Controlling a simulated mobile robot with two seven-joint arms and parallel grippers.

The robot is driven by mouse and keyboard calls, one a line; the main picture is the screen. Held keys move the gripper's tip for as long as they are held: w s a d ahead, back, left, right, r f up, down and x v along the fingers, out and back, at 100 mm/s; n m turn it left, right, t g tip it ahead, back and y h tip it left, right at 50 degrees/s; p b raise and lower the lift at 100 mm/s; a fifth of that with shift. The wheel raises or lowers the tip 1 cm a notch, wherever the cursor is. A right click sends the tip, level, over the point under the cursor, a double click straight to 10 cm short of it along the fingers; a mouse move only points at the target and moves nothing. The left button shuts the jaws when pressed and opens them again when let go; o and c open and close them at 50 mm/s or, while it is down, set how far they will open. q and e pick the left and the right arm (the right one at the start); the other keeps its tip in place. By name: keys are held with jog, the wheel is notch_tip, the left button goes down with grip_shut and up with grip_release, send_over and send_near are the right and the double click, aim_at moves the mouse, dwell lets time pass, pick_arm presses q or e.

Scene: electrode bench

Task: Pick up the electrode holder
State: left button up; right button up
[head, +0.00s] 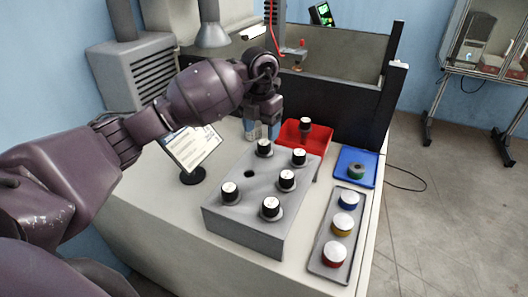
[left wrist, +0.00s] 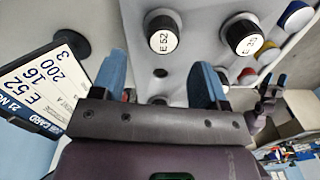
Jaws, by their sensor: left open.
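Several black electrode holders with white tops stand in a grey block. The far-left holder (head: 264,147) is labelled E 52 in the left wrist view (left wrist: 163,40). The far-right one (head: 298,156) also shows there (left wrist: 243,37), its label hard to read. A job card (head: 192,150) reads E 52 in the left wrist view (left wrist: 42,88). My left gripper (head: 262,131) is open and empty, at the block's far end by the E 52 holder. Its blue fingers (left wrist: 158,82) show below that holder in the wrist view. A small dark purple part, perhaps my right gripper (left wrist: 268,92), shows at right.
The grey block (head: 240,226) has one empty hole (head: 249,173). A red bin (head: 316,134) with one dark holder stands behind it. A blue tray (head: 347,180) and a grey tray (head: 325,255) with blue, yellow and red caps lie to the right. The card's stand is left of the block.

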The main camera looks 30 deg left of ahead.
aim_at(264, 142)
pick_arm(q)
jog(key=f, duration=0.4)
jog(key=shift+w+d+f, duration=0.25)
jog(key=shift+w+f, duration=0.05)
jog(key=shift+w, duration=0.1)
jog(key=shift+f, duration=0.5)
pick_arm(e)
jog(key=shift+w+a+r, duration=0.3)
jog(key=shift+w+r, duration=0.4)
jog(key=shift+r, duration=0.15)
pick_arm(q)
jog(key=shift+c, duration=0.4)
pick_arm(e)
jog(key=shift+s+f, duration=0.1)
pick_arm(q)
jog(key=c, duration=1)
pick_arm(e)
jog(key=shift+s+d+f, duration=0.15)
jog(key=shift+s+f, duration=0.2)
jog(key=shift+s, duration=0.05)
